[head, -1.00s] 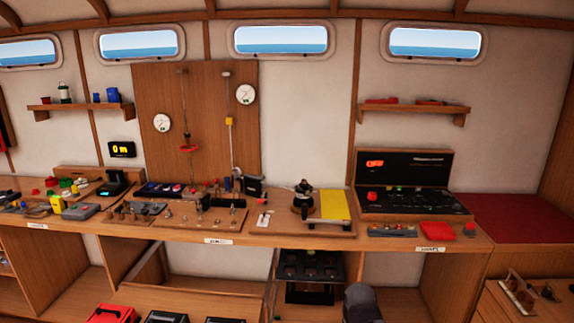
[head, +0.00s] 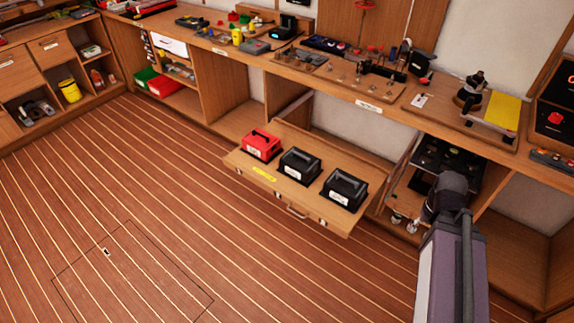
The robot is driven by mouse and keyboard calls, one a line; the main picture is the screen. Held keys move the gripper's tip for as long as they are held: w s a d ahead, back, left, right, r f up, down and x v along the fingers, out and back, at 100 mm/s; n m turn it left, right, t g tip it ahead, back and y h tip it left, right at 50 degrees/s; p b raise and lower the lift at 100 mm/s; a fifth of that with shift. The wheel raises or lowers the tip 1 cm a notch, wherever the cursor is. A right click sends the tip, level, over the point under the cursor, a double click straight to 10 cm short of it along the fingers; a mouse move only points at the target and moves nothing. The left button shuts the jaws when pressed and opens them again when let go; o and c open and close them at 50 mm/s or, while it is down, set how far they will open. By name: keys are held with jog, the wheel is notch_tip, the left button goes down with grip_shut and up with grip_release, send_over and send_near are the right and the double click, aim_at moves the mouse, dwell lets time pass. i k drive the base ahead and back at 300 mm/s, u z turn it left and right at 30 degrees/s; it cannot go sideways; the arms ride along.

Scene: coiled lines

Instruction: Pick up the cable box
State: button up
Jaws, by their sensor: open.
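My gripper (head: 405,222) is at the lower right, just right of the flap and apart from the right black case. It is small and partly hidden by my wrist, with its fingertips apart and nothing seen between them.
The wooden flap (head: 285,202) has a yellow label and a front handle. Above it runs a workbench (head: 340,88) crowded with tools and fittings. A dark rack (head: 446,160) stands under the bench behind my arm. The plank floor (head: 150,200) at left is clear.

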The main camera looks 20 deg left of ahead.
aim_at(301, 165)
jog(key=u, duration=0.85)
jog(key=k, duration=1.35)
jog(key=z, duration=0.5)
jog(key=i, duration=2)
jog(key=u, duration=0.3)
